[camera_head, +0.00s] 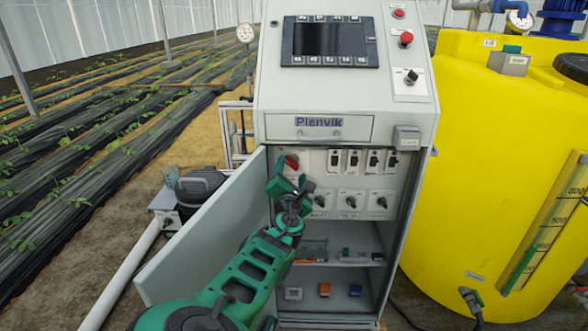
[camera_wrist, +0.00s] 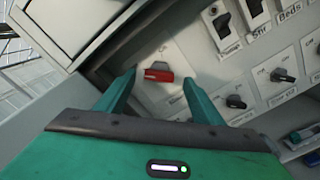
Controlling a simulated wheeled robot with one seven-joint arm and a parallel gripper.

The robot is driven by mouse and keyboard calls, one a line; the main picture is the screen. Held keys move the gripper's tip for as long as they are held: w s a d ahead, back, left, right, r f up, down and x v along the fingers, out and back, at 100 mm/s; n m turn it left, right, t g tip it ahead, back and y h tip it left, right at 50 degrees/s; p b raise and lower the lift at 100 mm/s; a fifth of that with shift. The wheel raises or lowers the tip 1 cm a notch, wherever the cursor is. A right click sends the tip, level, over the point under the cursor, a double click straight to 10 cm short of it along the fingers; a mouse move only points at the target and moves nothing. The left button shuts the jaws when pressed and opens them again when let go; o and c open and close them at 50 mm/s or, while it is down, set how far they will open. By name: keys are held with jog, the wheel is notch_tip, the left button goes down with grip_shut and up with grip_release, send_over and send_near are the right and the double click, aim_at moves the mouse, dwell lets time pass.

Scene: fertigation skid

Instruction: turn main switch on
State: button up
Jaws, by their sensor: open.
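The main switch (camera_head: 292,162) is a red rotary handle on a pale plate at the upper left of the panel inside the open cabinet. In the wrist view the red handle (camera_wrist: 158,75) lies between and just beyond my fingertips, about crosswise in the picture. My gripper (camera_head: 289,174) is in front of the switch, with its green fingers spread to either side of it. In the wrist view my gripper (camera_wrist: 160,83) is open, and I cannot tell whether either finger touches the handle. My gripper partly hides the switch in the head view.
Breakers (camera_head: 354,160) and black rotary knobs (camera_head: 351,202) sit right of the switch. The open cabinet door (camera_head: 205,225) stands left of my arm. A closed drawer (camera_head: 319,128) is above. A yellow tank (camera_head: 500,150) stands at the right.

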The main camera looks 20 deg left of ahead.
aim_at(293, 164)
jog(key=shift+x, duration=1.6)
jog(key=c, duration=1)
jog(key=shift+c, duration=0.2)
